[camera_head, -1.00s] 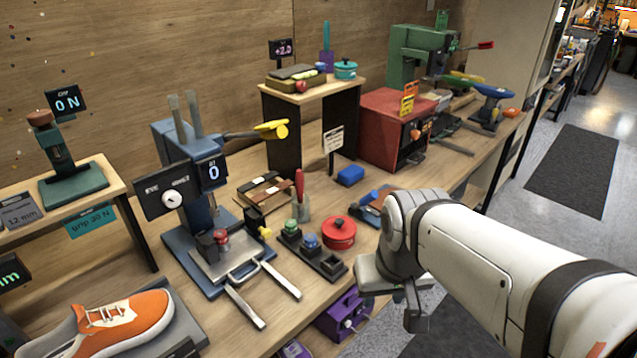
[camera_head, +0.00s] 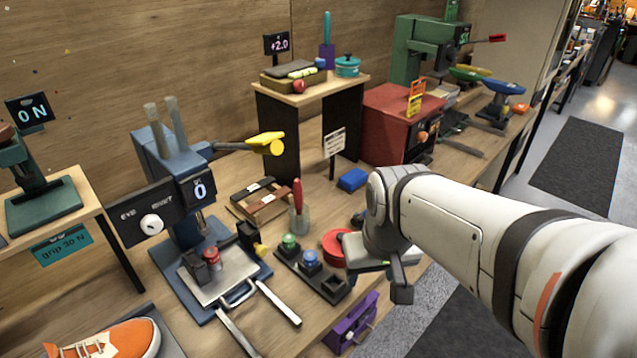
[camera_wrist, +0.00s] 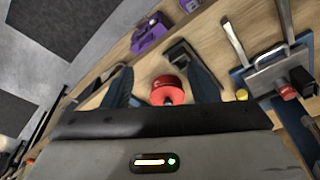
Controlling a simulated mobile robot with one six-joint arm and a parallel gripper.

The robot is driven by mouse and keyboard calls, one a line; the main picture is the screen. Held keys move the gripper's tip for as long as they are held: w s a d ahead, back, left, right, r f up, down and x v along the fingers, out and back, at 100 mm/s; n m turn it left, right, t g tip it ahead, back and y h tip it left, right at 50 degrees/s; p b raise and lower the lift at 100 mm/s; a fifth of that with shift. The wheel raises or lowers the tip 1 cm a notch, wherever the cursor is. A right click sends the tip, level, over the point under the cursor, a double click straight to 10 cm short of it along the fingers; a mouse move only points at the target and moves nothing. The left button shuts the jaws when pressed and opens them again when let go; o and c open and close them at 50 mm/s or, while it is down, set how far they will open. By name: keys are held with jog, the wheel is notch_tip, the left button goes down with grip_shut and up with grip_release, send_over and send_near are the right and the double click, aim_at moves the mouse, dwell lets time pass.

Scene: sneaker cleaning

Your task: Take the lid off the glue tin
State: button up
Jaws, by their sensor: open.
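A round red tin (camera_head: 334,243) stands on the bench beside a black block rack. In the head view my arm and gripper hide its right part. The wrist view shows the red tin (camera_wrist: 166,80) with a round red knob on its lid, which looks to be on. My gripper (camera_head: 378,256) is open and close to the tin. In the wrist view the tin shows between the two dark fingers of my gripper (camera_wrist: 158,66). I cannot tell whether they touch it.
The black rack (camera_head: 327,283) holds a green and a blue knobbed piece close by. A jar with a red-handled tool (camera_head: 298,214) stands behind. A blue press (camera_head: 180,200) is at left. A teal lidded pot (camera_head: 347,66) sits on the raised shelf.

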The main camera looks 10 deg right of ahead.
jog(key=o, duration=0.6)
jog(key=w+g+p, duration=0.1)
jog(key=w+p, duration=0.3)
jog(key=w, duration=0.7)
jog(key=shift+a+r, duration=0.25)
jog(key=shift+r, duration=0.15)
jog(key=o, duration=0.4)
jog(key=shift+n+g, duration=0.3)
jog(key=shift+g, duration=0.4)
jog(key=w+f+p, duration=0.1)
jog(key=w, duration=0.1)
jog(key=w+f+p, duration=0.1)
jog(key=w, duration=0.2)
jog(key=w+f+p, duration=0.1)
jog(key=w+f, duration=0.1)
jog(key=w, duration=0.1)
jog(key=shift+f, duration=0.1)
jog(key=shift+w+f+p, duration=0.15)
jog(key=shift+f+p, duration=0.2)
jog(key=shift+f, duration=1.7)
jog(key=shift+w+f+p, duration=0.1)
jog(key=shift+f+p, duration=0.25)
jog(key=shift+f, duration=1.65)
